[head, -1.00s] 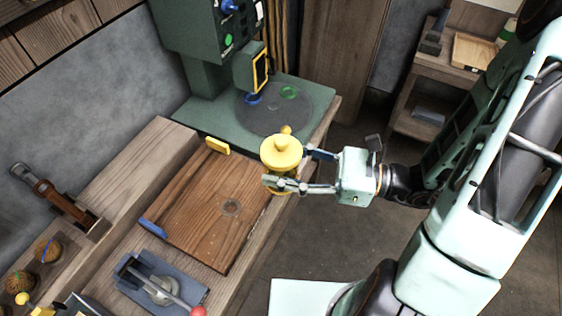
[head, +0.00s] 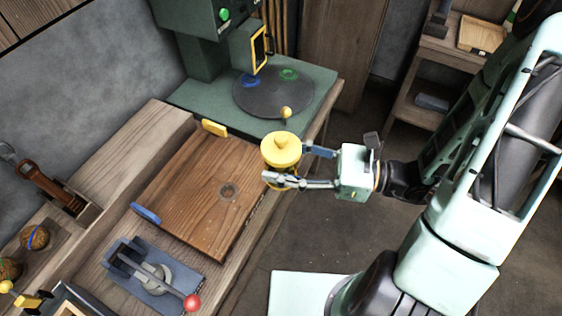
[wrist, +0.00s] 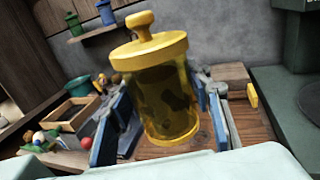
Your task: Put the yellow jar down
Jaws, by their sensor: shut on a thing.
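The yellow jar (head: 281,152) has a round lid with a knob and see-through yellow walls. It also shows large in the wrist view (wrist: 165,93), slightly tilted in that picture, with dark shapes behind or inside the glass. My gripper (head: 291,168) is shut on the jar, one finger on each side of its body. In the head view the jar shows at the right edge of the wooden board (head: 188,200). In the wrist view its base seems held above the wood, but the exact gap cannot be told.
A green machine base with a dark round plate (head: 262,98) stands behind the board. A yellow ball (head: 285,113) shows near the plate's front edge. A blue lever device with a red knob (head: 191,302) is at the front. The board's top is mostly clear.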

